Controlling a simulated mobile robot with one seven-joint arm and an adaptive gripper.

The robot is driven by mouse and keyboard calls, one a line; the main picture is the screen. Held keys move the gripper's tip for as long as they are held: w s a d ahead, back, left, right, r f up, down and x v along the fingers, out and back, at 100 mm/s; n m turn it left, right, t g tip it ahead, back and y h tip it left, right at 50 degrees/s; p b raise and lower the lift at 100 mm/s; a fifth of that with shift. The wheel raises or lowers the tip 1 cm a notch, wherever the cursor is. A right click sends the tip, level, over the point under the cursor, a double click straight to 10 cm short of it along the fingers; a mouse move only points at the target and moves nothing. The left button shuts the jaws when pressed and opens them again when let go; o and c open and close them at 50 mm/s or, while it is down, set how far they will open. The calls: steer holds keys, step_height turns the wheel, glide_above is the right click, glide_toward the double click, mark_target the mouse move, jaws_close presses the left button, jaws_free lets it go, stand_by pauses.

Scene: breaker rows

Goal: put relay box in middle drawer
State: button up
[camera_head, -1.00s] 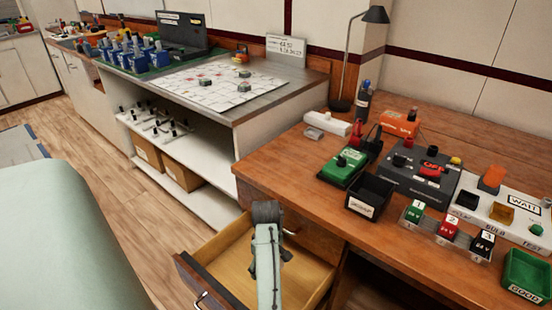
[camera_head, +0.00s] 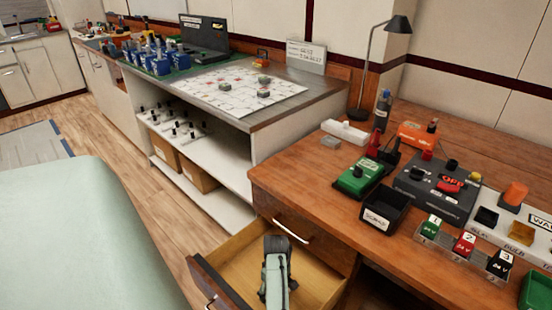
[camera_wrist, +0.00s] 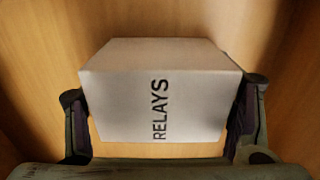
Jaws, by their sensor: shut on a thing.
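The relay box (camera_wrist: 160,90) is a pale box lettered "RELAYS". In the wrist view it sits between the two fingers of my gripper (camera_wrist: 162,115), which is shut on it, with wood-coloured surfaces around it. In the head view my gripper (camera_head: 274,290) reaches down into an open drawer (camera_head: 238,272) of the wooden desk. The box is hidden there behind my arm. I cannot tell whether the box touches the drawer floor.
A shut drawer (camera_head: 297,229) with a metal handle is just above the open one. The desk top (camera_head: 306,167) holds a black bin (camera_head: 385,208), a green device (camera_head: 362,178) and a dark panel (camera_head: 436,190). A shelf unit (camera_head: 238,168) stands to the left.

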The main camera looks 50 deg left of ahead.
steer(key=o, duration=1.3)
steer(key=shift+f, duration=0.1)
step_height(320, 180, up, 12)
steer(key=shift+r, duration=0.2)
